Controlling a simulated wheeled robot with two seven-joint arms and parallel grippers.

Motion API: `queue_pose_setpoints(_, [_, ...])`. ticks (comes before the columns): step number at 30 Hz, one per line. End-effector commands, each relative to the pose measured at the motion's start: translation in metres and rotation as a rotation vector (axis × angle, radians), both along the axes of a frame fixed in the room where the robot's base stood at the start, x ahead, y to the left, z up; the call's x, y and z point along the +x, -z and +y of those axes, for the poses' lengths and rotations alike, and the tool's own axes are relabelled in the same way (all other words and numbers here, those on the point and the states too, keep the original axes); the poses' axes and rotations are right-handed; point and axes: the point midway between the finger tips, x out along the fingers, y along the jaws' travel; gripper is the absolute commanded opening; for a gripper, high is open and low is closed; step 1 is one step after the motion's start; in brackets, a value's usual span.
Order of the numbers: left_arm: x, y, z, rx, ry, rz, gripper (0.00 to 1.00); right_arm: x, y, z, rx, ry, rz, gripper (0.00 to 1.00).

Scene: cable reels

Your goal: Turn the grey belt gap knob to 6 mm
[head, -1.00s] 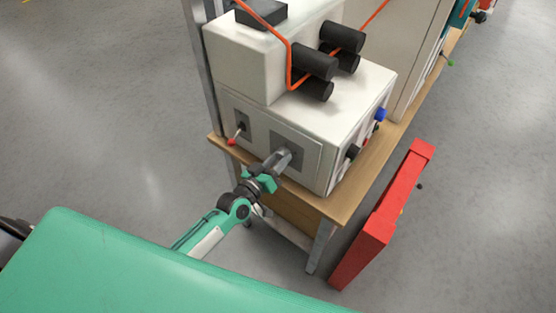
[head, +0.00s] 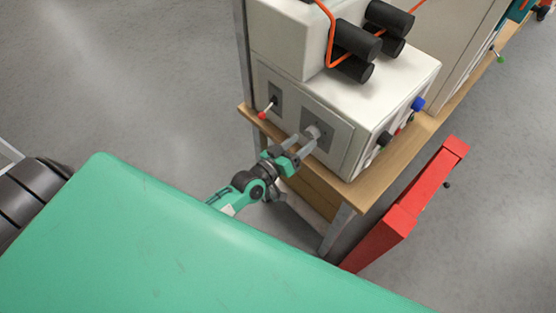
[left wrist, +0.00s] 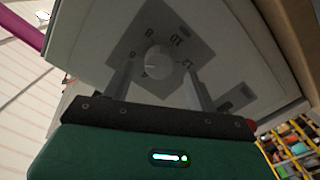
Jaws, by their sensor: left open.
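The grey belt gap knob (head: 313,131) sits on a dark square plate (head: 327,140) on the front of the white machine. In the left wrist view the round knob (left wrist: 160,62) is ringed by dial numbers, 10 and 12 among them, rotated in the picture. A faint pointer mark seems to lie toward its left side, but I cannot read its setting surely. My left gripper (head: 303,145) is open in front of the knob. Its two fingers stand apart, one to each side below the knob in the wrist view, with nothing held. My right gripper is not in view.
A red-tipped lever (head: 263,114) is left of the knob plate. Black, red and blue knobs (head: 418,103) are on the machine's right side. The machine stands on a wooden table (head: 376,177). A red frame (head: 412,198) stands at the right.

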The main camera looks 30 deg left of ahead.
Motion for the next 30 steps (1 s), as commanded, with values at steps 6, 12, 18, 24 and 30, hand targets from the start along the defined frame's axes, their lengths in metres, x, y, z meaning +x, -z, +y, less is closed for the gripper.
queue_pose_setpoints(6, [-0.04,0.004,0.015,0.001,0.0,0.002,0.58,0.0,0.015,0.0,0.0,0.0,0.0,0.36])
queue_pose_setpoints(12, [-0.072,0.004,0.026,0.001,0.001,0.003,0.58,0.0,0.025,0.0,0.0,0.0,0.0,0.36])
queue_pose_setpoints(18, [-0.093,0.002,0.034,0.0,0.0,0.001,0.58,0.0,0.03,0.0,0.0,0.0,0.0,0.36])
queue_pose_setpoints(24, [-0.101,0.001,0.037,0.0,0.0,0.0,0.58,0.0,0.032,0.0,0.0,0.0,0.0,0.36])
queue_pose_setpoints(30, [-0.102,0.0,0.037,-0.001,0.0,0.0,0.58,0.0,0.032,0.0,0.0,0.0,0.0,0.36])
